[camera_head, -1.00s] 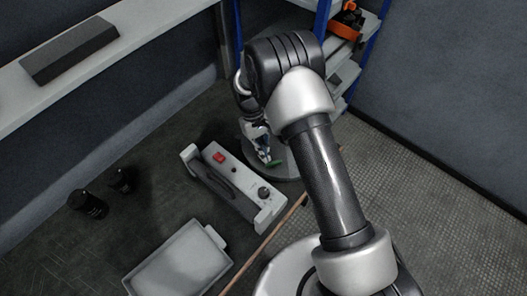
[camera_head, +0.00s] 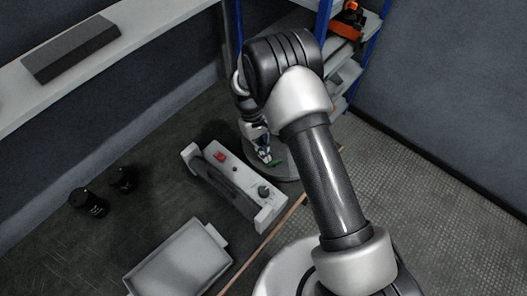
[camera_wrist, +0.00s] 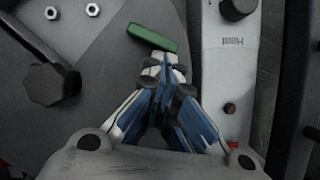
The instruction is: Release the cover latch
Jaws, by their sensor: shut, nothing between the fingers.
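In the head view, the bar (camera_head: 277,163) shows as a small green spot beside my gripper (camera_head: 265,158), over the grey round cover (camera_head: 290,175). My arm hides much of the cover there.
A black lever (camera_wrist: 50,82) and two nuts (camera_wrist: 92,9) are at the wrist view's left. A pale box (camera_head: 263,217) with red switch, knob and handle stands close beside the cover. A grey tray (camera_head: 185,265) and two black cylinders (camera_head: 88,203) lie farther left.

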